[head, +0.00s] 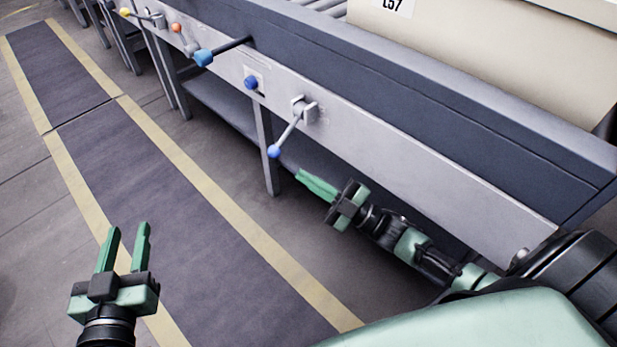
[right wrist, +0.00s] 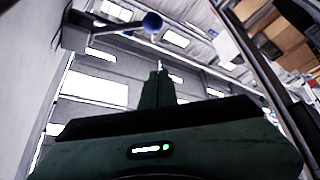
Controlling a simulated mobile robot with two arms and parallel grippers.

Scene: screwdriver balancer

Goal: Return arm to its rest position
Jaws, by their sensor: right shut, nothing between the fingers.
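My left gripper (head: 128,232) is at the lower left of the head view, above the floor mat. Its two green fingers stand apart with nothing between them. My right gripper (head: 305,180) is beside the lower edge of the conveyor's side panel, below a lever with a blue ball knob (head: 274,152). Its fingers are together and hold nothing. In the right wrist view the closed fingers (right wrist: 158,88) point up towards the ceiling. A round blue knob (right wrist: 152,22) shows beyond them, apart from the fingertips.
The conveyor's grey side panel (head: 400,155) runs along my right arm. A blue-tipped handle (head: 204,57) and a blue button (head: 251,83) are on it further off. A beige crate (head: 480,50) sits on the conveyor. The dark floor mat (head: 170,190) with yellow borders is clear.

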